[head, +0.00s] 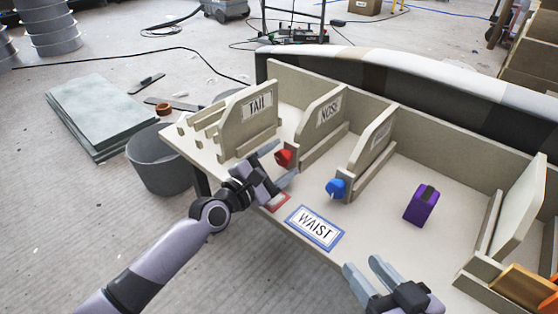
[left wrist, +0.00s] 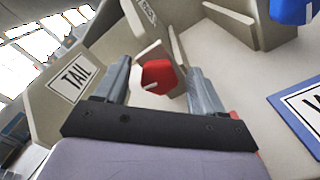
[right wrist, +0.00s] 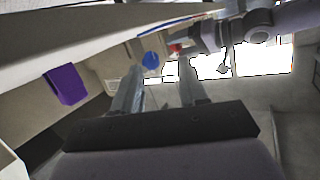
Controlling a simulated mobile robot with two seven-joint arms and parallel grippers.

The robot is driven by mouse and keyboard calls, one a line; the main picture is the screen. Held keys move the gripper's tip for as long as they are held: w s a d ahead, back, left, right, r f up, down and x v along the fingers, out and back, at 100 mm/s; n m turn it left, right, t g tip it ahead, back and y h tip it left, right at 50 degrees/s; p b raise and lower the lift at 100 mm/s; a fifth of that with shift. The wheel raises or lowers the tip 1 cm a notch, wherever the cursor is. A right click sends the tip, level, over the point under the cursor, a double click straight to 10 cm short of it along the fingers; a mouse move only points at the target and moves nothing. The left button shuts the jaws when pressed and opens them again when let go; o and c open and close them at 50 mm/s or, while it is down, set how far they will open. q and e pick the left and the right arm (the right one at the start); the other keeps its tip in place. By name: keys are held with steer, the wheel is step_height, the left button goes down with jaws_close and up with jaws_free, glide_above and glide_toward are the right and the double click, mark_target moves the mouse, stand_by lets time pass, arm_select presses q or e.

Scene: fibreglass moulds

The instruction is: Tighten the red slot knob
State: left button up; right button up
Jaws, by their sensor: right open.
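The red slot knob (head: 284,157) sits at the front end of the slot with the panel labelled NOSE (head: 327,111). In the left wrist view the red knob (left wrist: 158,76) shows between and beyond the fingertips, with a pale slot mark on its face. My left gripper (head: 276,163) is open in front of the knob, and I cannot tell whether a finger touches it. My right gripper (head: 370,270) is open and empty over the front edge of the bench, well to the right of the knob; its open fingers (right wrist: 158,85) also show in the right wrist view.
A blue knob (head: 336,188) is on the neighbouring slot to the right. The TAIL panel (head: 257,106) stands left. A WAIST label (head: 314,227) lies on the bench front. A purple block (head: 421,205) and an orange piece (head: 522,288) are further right. A grey bin (head: 160,160) stands left.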

arm_select(q)
steer(key=p+v, duration=0.2)
steer(key=v, duration=0.4)
steer(key=shift+s+a, duration=0.4)
steer(key=shift+s, duration=0.1)
arm_select(e)
steer(key=shift+w+a+m+g, duration=0.2)
steer(key=shift+a+m+g, duration=0.2)
steer(key=shift+a+g, duration=0.15)
